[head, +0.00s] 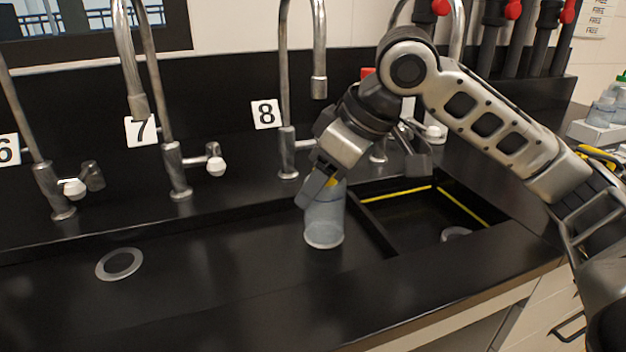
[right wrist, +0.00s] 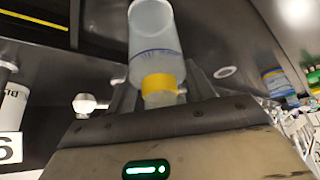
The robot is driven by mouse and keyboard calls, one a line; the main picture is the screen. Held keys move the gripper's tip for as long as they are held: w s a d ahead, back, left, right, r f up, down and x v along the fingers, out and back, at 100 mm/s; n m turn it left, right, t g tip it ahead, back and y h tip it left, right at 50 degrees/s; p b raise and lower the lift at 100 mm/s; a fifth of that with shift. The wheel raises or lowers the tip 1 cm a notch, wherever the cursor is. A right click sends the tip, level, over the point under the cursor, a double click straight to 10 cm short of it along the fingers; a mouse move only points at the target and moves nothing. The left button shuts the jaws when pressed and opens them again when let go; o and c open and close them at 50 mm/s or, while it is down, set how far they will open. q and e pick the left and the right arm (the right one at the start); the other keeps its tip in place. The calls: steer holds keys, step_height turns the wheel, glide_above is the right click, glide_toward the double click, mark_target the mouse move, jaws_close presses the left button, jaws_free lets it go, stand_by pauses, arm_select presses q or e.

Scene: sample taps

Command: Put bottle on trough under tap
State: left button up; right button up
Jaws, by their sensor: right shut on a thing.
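A translucent bottle (head: 324,222) with a yellow neck is held upright by my right gripper (head: 318,188), which is shut on its upper part. In the right wrist view the bottle (right wrist: 153,45) and its yellow neck lie between the fingers (right wrist: 160,92). My left gripper is not in view.
Tap 7 (head: 172,160) and another tap (head: 50,185) stand to the left along the ledge. A yellow-edged basin (head: 410,215) lies right of the divider. A drain (head: 119,264) is at the left. More bottles (head: 603,108) stand on a tray at far right.

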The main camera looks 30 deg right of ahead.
steer(key=shift+w+a+f+b, duration=0.35)
steer(key=shift+w+f, duration=0.2)
steer(key=shift+f, duration=0.1)
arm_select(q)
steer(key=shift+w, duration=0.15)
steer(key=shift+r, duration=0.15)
arm_select(e)
steer(key=o, duration=1)
steer(key=shift+f, duration=0.1)
steer(key=shift+c, duration=0.2)
